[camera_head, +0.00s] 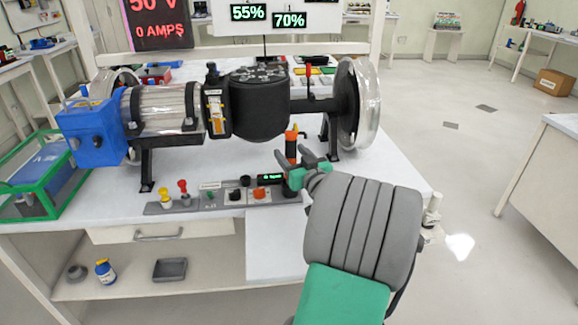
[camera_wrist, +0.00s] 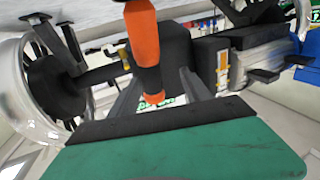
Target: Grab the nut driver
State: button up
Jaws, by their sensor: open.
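The nut driver (camera_head: 291,148) has an orange and black handle and shows upright in the head view, at the front of the rig on the white table. My gripper (camera_head: 286,171) is just below and in front of it in that picture. The nut driver also shows large in the wrist view (camera_wrist: 144,42), its orange and black body running down to between my open fingers (camera_wrist: 160,85). The fingers look apart, with nothing clamped. Whether a finger touches the nut driver, I cannot tell. Its lower part is partly hidden by my gripper in the head view.
Behind stands the rig with a blue box (camera_head: 92,130), a black housing (camera_head: 260,105) and a clear wheel (camera_head: 358,105). A control panel (camera_head: 225,195) with knobs lies at the table's front. A green-framed bin (camera_head: 35,180) is at left. The floor at right is clear.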

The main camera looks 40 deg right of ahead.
aim_at(287, 150)
jog(key=x, duration=0.3)
jog(key=shift+w+a+f, duration=0.1)
jog(key=shift+w, duration=0.1)
jog(key=shift+c, duration=0.2)
grip_shut()
dwell(0.9)
